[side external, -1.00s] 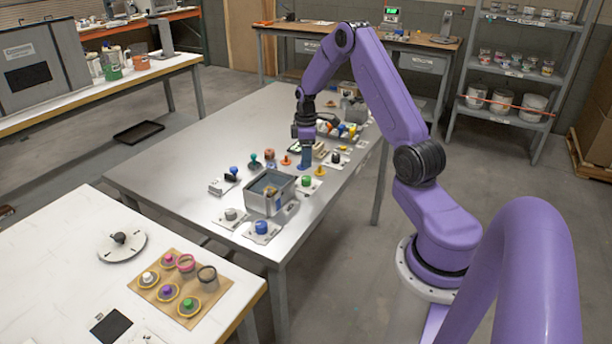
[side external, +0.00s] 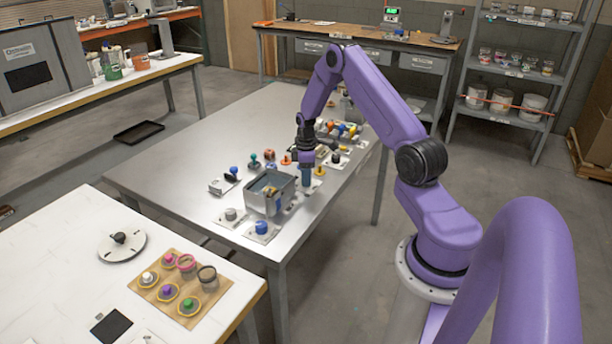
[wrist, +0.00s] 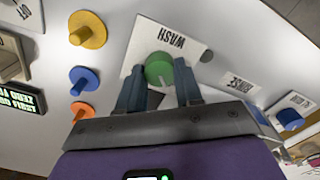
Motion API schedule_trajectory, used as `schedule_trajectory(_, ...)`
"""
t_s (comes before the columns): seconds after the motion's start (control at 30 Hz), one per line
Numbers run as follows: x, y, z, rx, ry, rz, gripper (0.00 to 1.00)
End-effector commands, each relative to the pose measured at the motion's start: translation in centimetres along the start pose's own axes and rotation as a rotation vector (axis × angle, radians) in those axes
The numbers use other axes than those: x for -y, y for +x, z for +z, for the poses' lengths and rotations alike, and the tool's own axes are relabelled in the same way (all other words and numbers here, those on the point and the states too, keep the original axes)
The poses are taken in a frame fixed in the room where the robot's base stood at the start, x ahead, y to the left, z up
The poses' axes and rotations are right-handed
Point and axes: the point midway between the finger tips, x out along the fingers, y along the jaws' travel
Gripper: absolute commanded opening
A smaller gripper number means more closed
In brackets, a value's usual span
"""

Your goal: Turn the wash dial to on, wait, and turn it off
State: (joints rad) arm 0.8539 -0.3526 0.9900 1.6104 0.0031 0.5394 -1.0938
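The wash dial is a green round knob (wrist: 159,70) on a white plate labelled WASH (wrist: 168,38) in the wrist view. My gripper (wrist: 159,66) points at it, with one blue-grey finger on each side of the knob. The fingers look apart, with the knob between their tips. I cannot tell whether they touch it. In the side external view my gripper (side external: 306,182) is low over the near part of the metal table, and its fingers hide the green knob.
A grey open bin (side external: 266,203) stands just left of my gripper. A grey knob (side external: 231,214) and a blue knob (side external: 261,227) sit nearer the table's front end. Yellow (wrist: 88,29), blue (wrist: 84,78) and orange (wrist: 82,111) knobs show in the wrist view. The table's left part is bare.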

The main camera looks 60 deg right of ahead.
Motion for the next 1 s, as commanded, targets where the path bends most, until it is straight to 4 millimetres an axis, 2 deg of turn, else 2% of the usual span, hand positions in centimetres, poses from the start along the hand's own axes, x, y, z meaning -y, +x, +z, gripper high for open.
schedule_trajectory(0.03,-0.02,-0.01,0.00,0.000,0.000,0.001,0.15)
schedule_trajectory(0.07,-0.02,-0.02,0.00,0.000,0.000,0.001,0.06)
schedule_trajectory(0.1,-0.03,-0.02,0.00,0.000,0.000,0.001,0.05)
schedule_trajectory(0.47,-0.01,-0.03,-0.04,0.001,0.052,0.001,0.05)
schedule_trajectory(0.67,-0.02,-0.02,0.02,0.003,0.176,0.000,0.05)
schedule_trajectory(1.0,-0.06,-0.03,0.05,0.003,0.489,0.000,0.05)
